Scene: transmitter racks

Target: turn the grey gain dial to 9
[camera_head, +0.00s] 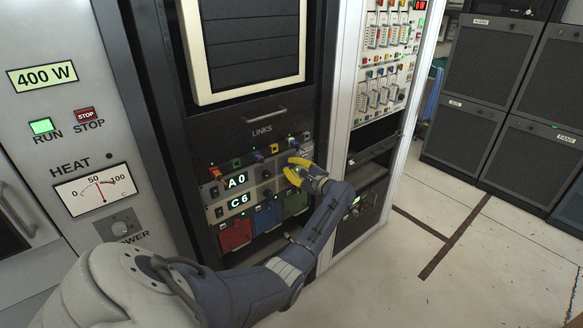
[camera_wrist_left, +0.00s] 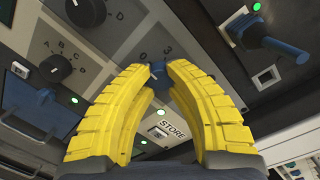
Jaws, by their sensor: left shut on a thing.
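My left gripper (camera_head: 287,166) is at the right side of the links panel (camera_head: 225,211), its yellow fingers pointing at the panel face. In the left wrist view its fingertips (camera_wrist_left: 157,69) are shut on a small blue knob (camera_wrist_left: 157,72), mostly hidden between them. The marks "0" or "D" and "3" show just above it, and a "STORE" label (camera_wrist_left: 172,132) sits below. I cannot make out a grey dial marked gain, and the fingers may cover its label. Displays on the panel read "A0" (camera_head: 236,181) and "C6" (camera_head: 239,201). My right gripper is not in view.
Near the fingers are a black lettered dial (camera_wrist_left: 55,68), a larger black dial (camera_wrist_left: 86,12) and a blue-handled lever (camera_wrist_left: 285,46). Red (camera_head: 235,235), blue and green blocks sit below the displays. Open floor (camera_head: 470,255) lies to the right.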

